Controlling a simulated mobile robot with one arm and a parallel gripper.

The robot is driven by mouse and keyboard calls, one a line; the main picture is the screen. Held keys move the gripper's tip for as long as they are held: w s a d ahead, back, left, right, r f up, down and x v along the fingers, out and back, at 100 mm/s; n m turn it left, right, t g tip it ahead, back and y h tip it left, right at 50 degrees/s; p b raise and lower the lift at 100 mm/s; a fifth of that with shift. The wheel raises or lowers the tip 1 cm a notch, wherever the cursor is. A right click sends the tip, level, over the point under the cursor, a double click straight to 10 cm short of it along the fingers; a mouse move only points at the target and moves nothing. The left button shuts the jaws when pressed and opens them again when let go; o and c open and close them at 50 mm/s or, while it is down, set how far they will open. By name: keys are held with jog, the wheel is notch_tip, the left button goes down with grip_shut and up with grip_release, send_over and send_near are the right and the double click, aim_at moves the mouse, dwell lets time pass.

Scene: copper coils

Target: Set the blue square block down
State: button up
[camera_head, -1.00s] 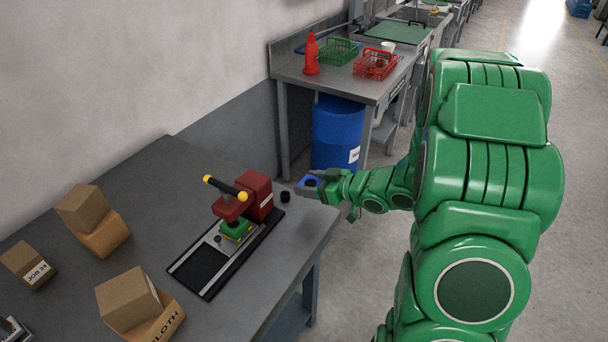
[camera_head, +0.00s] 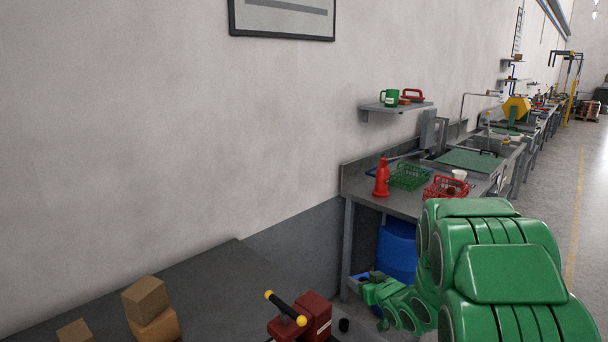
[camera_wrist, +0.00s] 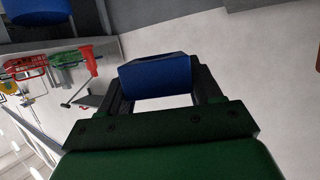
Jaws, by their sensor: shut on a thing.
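The blue square block (camera_wrist: 156,75) is held between the two dark fingers of my gripper (camera_wrist: 160,88) in the wrist view. My gripper is shut on it. In the head view my green gripper (camera_head: 366,284) is low, in front of the blue barrel and to the right of the dark workbench's corner. Only a small blue piece of the block shows there at the fingertips. The block looks held in the air, clear of the workbench (camera_head: 200,283). What lies directly under it is not shown.
A dark red press (camera_head: 312,316) with a black, yellow-tipped handle stands on the workbench. Cardboard boxes (camera_head: 147,299) are at the left. A steel counter (camera_head: 405,205) behind holds a red bottle (camera_head: 382,178), a green basket (camera_head: 408,176) and a red basket (camera_head: 444,187). A blue barrel (camera_head: 397,252) stands under it.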

aim_at(360, 276)
jog(key=w+h, duration=0.1)
jog(key=w+a+m+h, duration=0.1)
jog(key=shift+w+m+t, duration=0.3)
jog(key=shift+w, duration=0.1)
jog(key=shift+w+a+m+h, duration=0.75)
jog(key=shift+w+m+h, duration=0.15)
jog(key=shift+m+h, duration=0.3)
jog(key=shift+r+v, duration=0.2)
jog(key=shift+v, duration=1.6)
jog(key=shift+r+v, duration=0.15)
jog(key=shift+v, duration=1.65)
jog(key=shift+w, duration=0.15)
